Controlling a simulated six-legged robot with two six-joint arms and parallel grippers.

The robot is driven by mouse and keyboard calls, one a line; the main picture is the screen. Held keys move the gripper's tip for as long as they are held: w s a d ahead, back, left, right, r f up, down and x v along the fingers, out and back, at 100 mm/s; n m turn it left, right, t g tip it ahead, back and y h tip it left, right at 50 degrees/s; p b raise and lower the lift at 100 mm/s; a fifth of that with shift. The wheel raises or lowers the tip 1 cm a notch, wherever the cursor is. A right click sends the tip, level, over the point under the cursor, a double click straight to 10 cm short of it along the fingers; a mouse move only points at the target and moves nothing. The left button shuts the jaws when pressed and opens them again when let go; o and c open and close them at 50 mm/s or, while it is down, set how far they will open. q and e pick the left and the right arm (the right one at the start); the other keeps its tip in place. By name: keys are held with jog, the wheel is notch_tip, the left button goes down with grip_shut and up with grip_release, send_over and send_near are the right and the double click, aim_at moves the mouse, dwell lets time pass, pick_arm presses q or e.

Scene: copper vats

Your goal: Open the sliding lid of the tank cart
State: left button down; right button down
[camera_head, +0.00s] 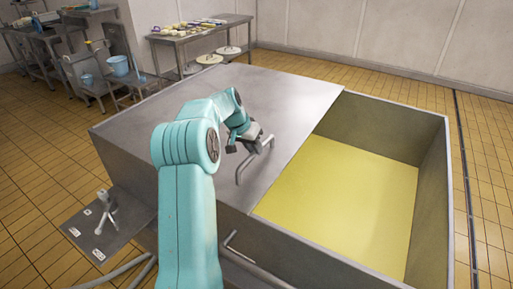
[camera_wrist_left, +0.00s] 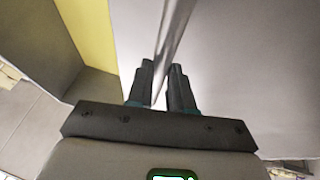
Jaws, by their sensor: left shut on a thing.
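The tank cart (camera_head: 432,180) is a large grey metal box in the head view. Its flat sliding lid (camera_head: 290,95) covers the left part, and the right part is open, showing a pale yellow surface (camera_head: 340,195) inside. A bent metal bar handle (camera_head: 241,170) stands up on the lid near its right edge. My left gripper (camera_head: 263,146) is at the handle. In the left wrist view the bar (camera_wrist_left: 177,35) runs between the two dark fingers of the left gripper (camera_wrist_left: 163,75), which is shut on it. My right gripper is in neither view.
A side shelf with a small valve (camera_head: 104,208) sticks out at the cart's left. A metal table (camera_head: 200,35) with items and carts with blue buckets (camera_head: 119,66) stand behind. Tiled floor is free to the right, beside a drain channel (camera_head: 466,170).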

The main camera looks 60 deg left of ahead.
pick_arm(q)
jog(key=shift+r, duration=0.1)
jog(key=c, duration=1)
grip_release()
jog(key=v, duration=1.6)
jog(key=shift+r, duration=0.1)
